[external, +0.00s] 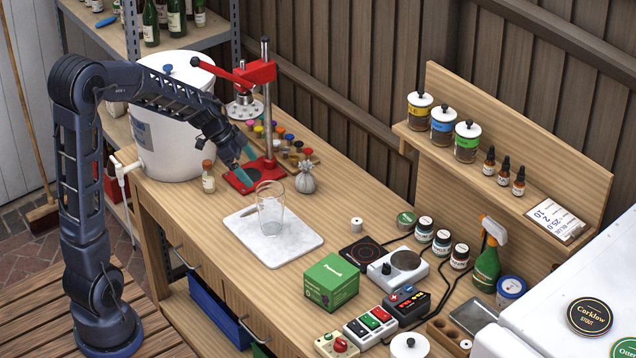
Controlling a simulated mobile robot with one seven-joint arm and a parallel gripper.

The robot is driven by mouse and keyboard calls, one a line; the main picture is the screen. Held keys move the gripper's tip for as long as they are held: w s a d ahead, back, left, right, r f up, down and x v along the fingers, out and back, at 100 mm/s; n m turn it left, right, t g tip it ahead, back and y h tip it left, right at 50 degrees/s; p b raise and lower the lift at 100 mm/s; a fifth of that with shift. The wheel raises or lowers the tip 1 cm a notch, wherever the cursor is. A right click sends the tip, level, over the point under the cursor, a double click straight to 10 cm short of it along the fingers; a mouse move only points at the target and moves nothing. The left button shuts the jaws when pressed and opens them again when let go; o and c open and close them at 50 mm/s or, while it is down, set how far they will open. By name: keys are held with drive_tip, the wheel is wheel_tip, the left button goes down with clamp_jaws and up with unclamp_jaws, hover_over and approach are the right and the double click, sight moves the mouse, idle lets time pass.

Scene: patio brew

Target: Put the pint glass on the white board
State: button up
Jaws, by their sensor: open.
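The clear pint glass (270,210) stands upright on the white board (286,247), which lies flat on the wooden bench. The glass is apart from my gripper. My gripper (246,168) is open, with teal fingers and nothing between them. It is up and to the left of the glass in the picture, in front of the red base of the bottle capper.
The red capper (262,72) stands behind my gripper, with a small grey tied pouch (306,178) to its right. A small corked bottle (208,177) and a white bucket (175,125) are on the left. A green box (331,281) sits in front of the board.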

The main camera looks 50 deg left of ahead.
drive_tip(key=s+d+r+n+y, duration=0.15)
drive_tip(key=s+d+r, duration=0.25)
drive_tip(key=s, duration=0.4)
drive_tip(key=s+d+r+n, duration=0.2)
drive_tip(key=s+d+r, duration=0.25)
drive_tip(key=s, duration=0.25)
drive_tip(key=s+r+n+y, duration=0.2)
drive_tip(key=s+n, duration=0.2)
drive_tip(key=s, duration=1.1)
drive_tip(key=shift+s+r+y, duration=0.2)
drive_tip(key=shift+r+y, duration=0.1)
drive_tip(key=shift+y, duration=0.05)
